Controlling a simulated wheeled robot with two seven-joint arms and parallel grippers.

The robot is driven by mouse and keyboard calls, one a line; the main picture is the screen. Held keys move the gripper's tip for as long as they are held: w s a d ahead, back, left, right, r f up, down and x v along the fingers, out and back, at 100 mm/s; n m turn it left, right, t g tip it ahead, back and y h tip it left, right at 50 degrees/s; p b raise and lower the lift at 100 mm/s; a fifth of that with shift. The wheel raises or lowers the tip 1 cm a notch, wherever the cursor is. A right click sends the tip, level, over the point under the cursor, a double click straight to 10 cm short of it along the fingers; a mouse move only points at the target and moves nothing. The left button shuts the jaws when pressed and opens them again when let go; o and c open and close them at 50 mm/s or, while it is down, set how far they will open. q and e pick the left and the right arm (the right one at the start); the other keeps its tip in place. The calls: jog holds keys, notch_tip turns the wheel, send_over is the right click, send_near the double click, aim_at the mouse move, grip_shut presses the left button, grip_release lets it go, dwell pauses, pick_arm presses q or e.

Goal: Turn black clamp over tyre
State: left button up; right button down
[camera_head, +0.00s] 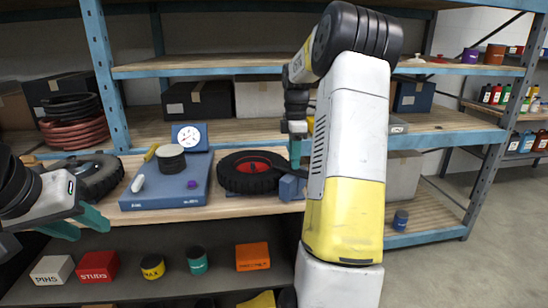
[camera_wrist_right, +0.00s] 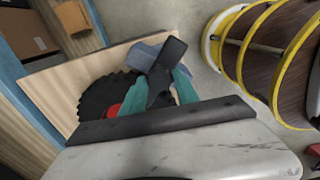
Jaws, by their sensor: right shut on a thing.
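The tyre (camera_head: 237,181), black with a red hub, lies flat on the bench beside the blue tray. It also shows in the right wrist view (camera_wrist_right: 92,103), partly hidden by my fingers. The black clamp (camera_wrist_right: 167,60) is an arm above a blue block (camera_wrist_right: 144,54) at the tyre's edge; that block (camera_head: 289,188) also shows in the head view. My right gripper (camera_wrist_right: 160,88) is shut on the black clamp, with a teal finger on each side of it. Whether the clamp touches the tyre is hidden. My left gripper (camera_head: 76,224) is open and empty at the bench's left front.
The blue tray (camera_head: 140,198) holds a black round thing (camera_head: 171,162), a white piece and a purple cap. Another tyre (camera_head: 97,176) lies at the left. A shelf below the bench holds several small boxes and tins. Floor at the right is clear.

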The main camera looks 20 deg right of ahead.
dwell(0.6)
jog(key=c, duration=0.9)
grip_release()
jog(key=shift+c, duration=0.2)
jog(key=shift+r, duration=3.95)
jog(key=s+a+r+m+t, duration=0.2)
jog(key=s+a+r+m, duration=0.1)
jog(key=s+a, duration=0.35)
jog(key=s+a+r+m+t, duration=0.1)
jog(key=s+a+r+m, duration=0.1)
jog(key=s+a+m, duration=0.35)
jog(key=s+a+f+m+t+y, duration=0.1)
jog(key=s+a+f+m, duration=0.1)
jog(key=s, duration=0.4)
jog(key=s+a+f+m+t+y, duration=0.1)
jog(key=s+a+f+m+t, duration=0.1)
jog(key=s+a, duration=0.5)
jog(key=shift+s+a+f+m, duration=0.25)
jog(key=shift+f+m, duration=0.3)
jog(key=shift+m, duration=0.4)
